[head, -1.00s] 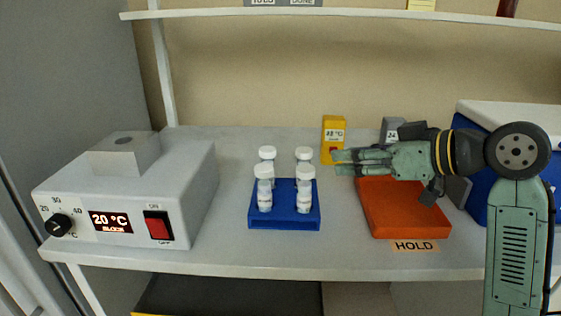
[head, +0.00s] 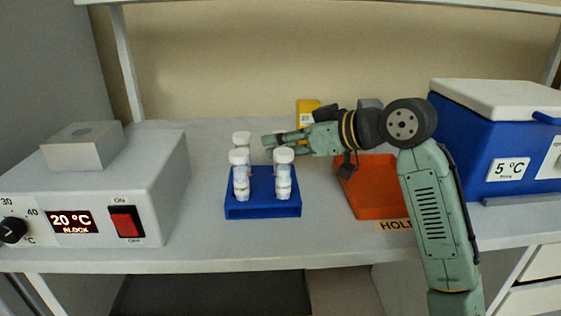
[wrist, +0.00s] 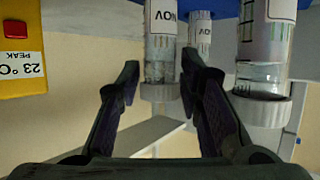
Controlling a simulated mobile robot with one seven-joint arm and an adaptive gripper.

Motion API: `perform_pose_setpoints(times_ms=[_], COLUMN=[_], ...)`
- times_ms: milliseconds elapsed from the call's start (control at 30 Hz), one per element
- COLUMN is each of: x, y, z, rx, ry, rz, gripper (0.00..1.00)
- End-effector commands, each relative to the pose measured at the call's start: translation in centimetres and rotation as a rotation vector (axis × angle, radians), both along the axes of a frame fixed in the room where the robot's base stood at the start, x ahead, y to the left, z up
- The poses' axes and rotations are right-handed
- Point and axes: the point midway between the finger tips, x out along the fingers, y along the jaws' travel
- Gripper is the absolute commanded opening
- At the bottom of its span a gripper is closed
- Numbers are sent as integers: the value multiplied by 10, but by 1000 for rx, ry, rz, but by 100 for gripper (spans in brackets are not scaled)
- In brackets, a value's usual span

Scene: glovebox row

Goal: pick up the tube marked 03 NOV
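Several white-capped tubes stand upright in a blue rack (head: 262,209). The front left tube (head: 240,178) and front right tube (head: 283,177) show clearly, with a back left cap (head: 241,138) behind. My gripper (head: 268,142) reaches in from the right at the back right place and hides the tube there. In the wrist view, which is upside down, my gripper (wrist: 160,70) is open, with fingers apart on either side of a tube (wrist: 160,50) whose label reads NOV; its day number is out of view. A farther tube (wrist: 200,32) also reads NOV. Another tube (wrist: 264,55) stands close at right.
A yellow timer-like box (head: 308,112) stands behind my gripper. An orange tray (head: 375,205) marked HOLD lies right of the rack. A heater block unit (head: 95,190) is at left, and a blue cooler (head: 465,150) at right. The bench front is clear.

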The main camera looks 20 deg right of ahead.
Motion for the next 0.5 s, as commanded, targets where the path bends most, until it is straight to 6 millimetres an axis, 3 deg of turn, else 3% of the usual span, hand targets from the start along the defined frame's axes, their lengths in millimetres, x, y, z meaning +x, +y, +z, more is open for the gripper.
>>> perform_pose_setpoints(times_ms=[333,500], x=[8,8], y=[6,5], z=[-4,-4], rx=[1,1], ry=[-1,-1], rz=[-1,-1], gripper=[33,22])
